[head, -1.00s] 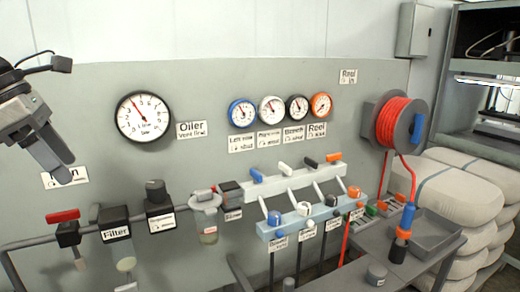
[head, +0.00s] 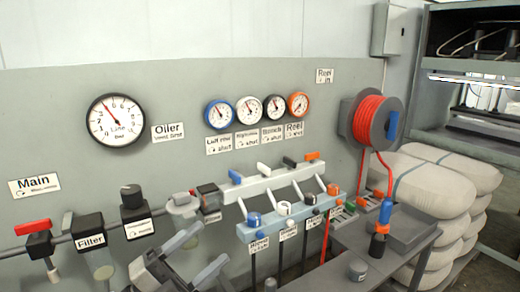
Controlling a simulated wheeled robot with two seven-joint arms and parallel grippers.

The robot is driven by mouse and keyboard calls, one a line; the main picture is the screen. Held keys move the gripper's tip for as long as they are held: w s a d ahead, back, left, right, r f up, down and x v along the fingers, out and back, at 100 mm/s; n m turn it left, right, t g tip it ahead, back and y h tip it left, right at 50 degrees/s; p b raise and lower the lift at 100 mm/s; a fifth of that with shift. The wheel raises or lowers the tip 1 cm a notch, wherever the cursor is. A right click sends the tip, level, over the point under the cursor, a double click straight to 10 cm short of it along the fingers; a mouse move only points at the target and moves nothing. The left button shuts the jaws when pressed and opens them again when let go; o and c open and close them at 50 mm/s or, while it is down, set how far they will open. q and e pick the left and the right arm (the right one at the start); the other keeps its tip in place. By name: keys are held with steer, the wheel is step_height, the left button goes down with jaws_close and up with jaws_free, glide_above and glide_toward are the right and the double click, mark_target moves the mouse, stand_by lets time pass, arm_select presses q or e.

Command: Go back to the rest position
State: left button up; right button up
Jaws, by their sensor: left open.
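My left gripper (head: 203,252) is low in the head view, left of centre, in front of the grey pipe panel. Its two grey fingers are spread apart with nothing between them. It is below the oiler bowl (head: 184,205) and left of the pale blue valve manifold (head: 290,215). It covers part of the pipe and the lower panel; I cannot tell whether it touches anything. My right gripper is not in view.
The red-handled main valve (head: 36,240), filter (head: 88,232) and regulator (head: 135,208) line the pipe on the left. A grey bench (head: 345,245) with a tray, red hose reel (head: 372,118) and stacked white bales (head: 430,185) stand right.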

arm_select(q)
steer(key=s+a+f+n+t+y, duration=0.1)
steer(key=s+a+f+n+y, duration=0.15)
steer(key=f+n+y, duration=0.55)
steer(key=s+a+f+n+t+y, duration=0.1)
steer(key=s+a+f+n+y, duration=0.3)
steer(key=f+n, duration=0.65)
steer(key=s+d+f+n+g+y, duration=0.1)
steer(key=s+f+n+g+y, duration=0.2)
steer(key=s+f, duration=0.7)
steer(key=f+n+g, duration=0.1)
steer(key=g, duration=0.1)
steer(key=shift+s+f+g, duration=0.2)
steer(key=shift+s+g, duration=0.05)
steer(key=shift+g, duration=0.05)
steer(key=shift+d+n, duration=0.15)
steer(key=shift+n, duration=0.1)
